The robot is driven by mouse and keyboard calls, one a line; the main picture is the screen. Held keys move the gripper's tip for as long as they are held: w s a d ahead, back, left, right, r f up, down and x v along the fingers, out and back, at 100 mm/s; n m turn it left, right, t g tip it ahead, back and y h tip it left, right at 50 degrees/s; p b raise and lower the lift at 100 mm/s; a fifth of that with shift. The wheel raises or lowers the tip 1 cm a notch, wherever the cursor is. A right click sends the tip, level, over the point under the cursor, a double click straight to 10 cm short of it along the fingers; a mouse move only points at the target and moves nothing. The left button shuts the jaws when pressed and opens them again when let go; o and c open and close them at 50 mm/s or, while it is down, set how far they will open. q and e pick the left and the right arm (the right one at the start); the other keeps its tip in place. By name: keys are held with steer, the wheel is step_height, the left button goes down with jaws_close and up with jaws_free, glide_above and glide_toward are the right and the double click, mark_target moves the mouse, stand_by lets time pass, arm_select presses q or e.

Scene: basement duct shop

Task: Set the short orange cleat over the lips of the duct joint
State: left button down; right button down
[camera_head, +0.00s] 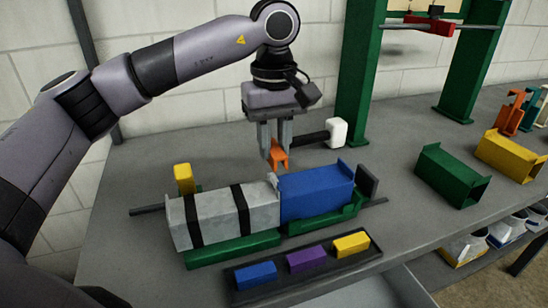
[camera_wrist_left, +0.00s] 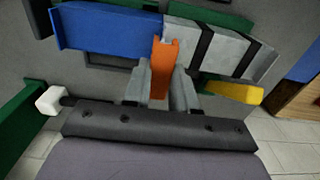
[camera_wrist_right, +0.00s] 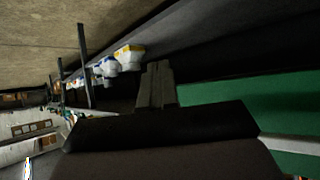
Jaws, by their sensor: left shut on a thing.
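The short orange cleat (camera_head: 279,159) is gripped between the fingertips of my left gripper (camera_head: 275,148), which points down. In the left wrist view the cleat (camera_wrist_left: 161,70) stands between the two fingers. The grey duct piece with black straps (camera_head: 222,214) and the blue duct piece (camera_head: 316,192) lie end to end. Raised lips (camera_head: 273,183) show at their joint. The cleat appears above and slightly behind the joint, apart from it in the head view. My right gripper (camera_wrist_right: 158,70) shows only in the right wrist view, fingers together and empty.
Green supports (camera_head: 232,250) hold the ducts. A tray (camera_head: 290,280) with blue, purple and yellow blocks lies in front. A yellow block (camera_head: 184,178) and a white-headed mallet (camera_head: 337,132) are behind. Green (camera_head: 452,176) and yellow (camera_head: 512,155) ducts lie right, near a green frame (camera_head: 357,80).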

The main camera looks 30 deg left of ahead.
mark_target(274, 148)
arm_select(q)
step_height(274, 148, down, 4)
steer(key=shift+r, duration=0.25)
steer(key=shift+f+b, duration=0.4)
steer(key=shift+f, duration=0.25)
steer(key=c, duration=0.9)
jaws_free()
steer(key=shift+r+p, duration=0.45)
steer(key=shift+r, duration=0.15)
step_height(274, 148, up, 12)
steer(key=shift+r, duration=0.1)
